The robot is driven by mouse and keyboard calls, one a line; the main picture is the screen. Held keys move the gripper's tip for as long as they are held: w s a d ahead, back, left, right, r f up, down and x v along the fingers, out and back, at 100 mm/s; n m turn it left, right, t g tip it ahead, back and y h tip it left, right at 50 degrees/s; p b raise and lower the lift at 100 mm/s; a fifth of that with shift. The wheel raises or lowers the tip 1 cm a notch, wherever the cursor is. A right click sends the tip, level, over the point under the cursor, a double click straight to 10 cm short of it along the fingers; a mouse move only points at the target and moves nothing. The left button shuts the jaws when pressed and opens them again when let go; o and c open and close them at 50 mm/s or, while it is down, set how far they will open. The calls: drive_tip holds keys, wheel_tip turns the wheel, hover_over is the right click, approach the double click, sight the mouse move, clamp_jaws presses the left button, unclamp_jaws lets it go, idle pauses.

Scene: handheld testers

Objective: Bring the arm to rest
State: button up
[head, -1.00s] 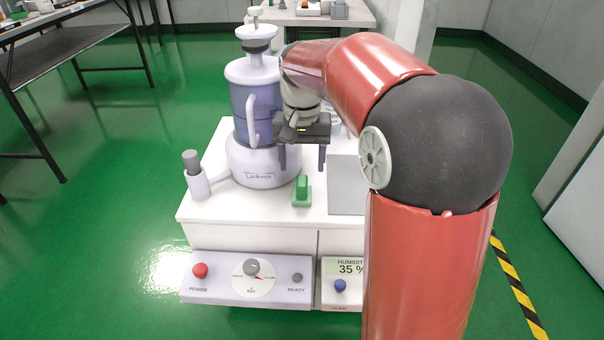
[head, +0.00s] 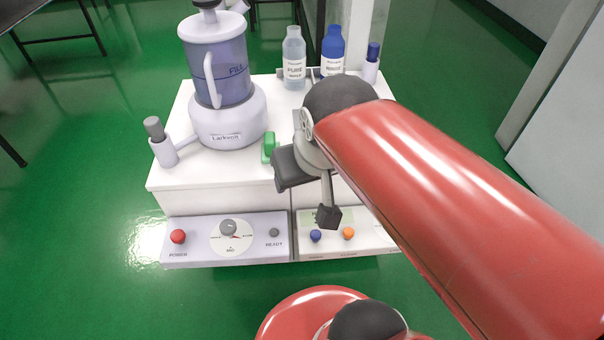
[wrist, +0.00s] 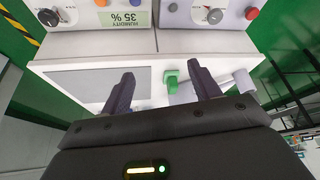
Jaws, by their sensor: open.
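My gripper (wrist: 162,88) is open in the wrist view, with its two dark fingers apart and nothing between them. In the head view my red arm reaches in from the right and bends down at a dark joint over the right part of the white cabinet (head: 178,178). The dark end of my arm is in front of the cabinet top, near the green block (head: 268,147); the fingers cannot be made out clearly there. The green block (wrist: 171,82) also shows beyond the fingers in the wrist view, apart from them.
A tester with a clear jar (head: 217,68) stands on the cabinet's left. Bottles (head: 293,60) stand at the back right. The control panel (head: 195,242) with a red knob runs along the front. Green floor is open on the left.

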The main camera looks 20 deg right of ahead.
drive_tip(key=shift+s+f+t, duration=0.3)
drive_tip(key=shift+s+f, duration=0.5)
drive_tip(key=shift+s, duration=0.2)
drive_tip(key=shift+r, duration=0.1)
wheel_tip(320, 180, up, 5)
drive_tip(key=p, duration=0.5)
idle(0.9)
